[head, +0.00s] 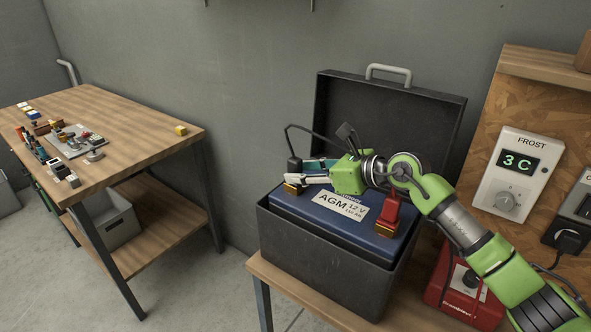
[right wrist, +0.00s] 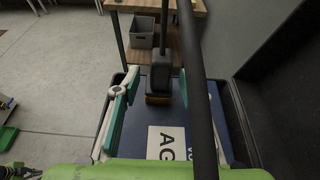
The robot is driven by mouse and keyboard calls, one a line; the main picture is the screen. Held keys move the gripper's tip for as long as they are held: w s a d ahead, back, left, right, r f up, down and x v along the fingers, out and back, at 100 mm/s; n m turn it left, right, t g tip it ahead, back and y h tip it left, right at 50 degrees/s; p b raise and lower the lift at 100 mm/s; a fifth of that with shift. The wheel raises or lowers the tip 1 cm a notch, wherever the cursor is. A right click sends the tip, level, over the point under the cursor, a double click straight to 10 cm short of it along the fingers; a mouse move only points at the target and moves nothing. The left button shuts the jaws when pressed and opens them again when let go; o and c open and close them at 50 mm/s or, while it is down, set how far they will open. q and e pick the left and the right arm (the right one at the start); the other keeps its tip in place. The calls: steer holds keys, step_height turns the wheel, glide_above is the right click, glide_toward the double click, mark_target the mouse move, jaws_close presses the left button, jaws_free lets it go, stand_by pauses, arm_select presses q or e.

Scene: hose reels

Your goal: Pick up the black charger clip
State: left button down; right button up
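The black charger clip (head: 294,164) stands upright on the brass terminal (head: 291,188) at the left end of the blue battery (head: 283,204). In the right wrist view the black clip (right wrist: 160,70) lies between the fingertips, with a gap on its left side; contact on its right cannot be told. My right gripper (head: 302,172) reaches in from the right over the battery, its fingers pointing left. In the wrist view my right gripper (right wrist: 158,88) is open. A black cable (right wrist: 200,90) crosses in front of its right finger.
A red clip (head: 390,212) sits on the other terminal. The battery stands in a black case (head: 320,252) with its lid (head: 385,108) raised behind. A red charger (head: 462,292) and a FROST thermostat (head: 514,174) are at the right. A wooden workbench (head: 130,120) stands left across a floor gap.

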steer(key=shift+x, duration=1.45)
steer(key=shift+d, duration=0.1)
steer(key=c, duration=1)
steer(key=shift+r, duration=0.15)
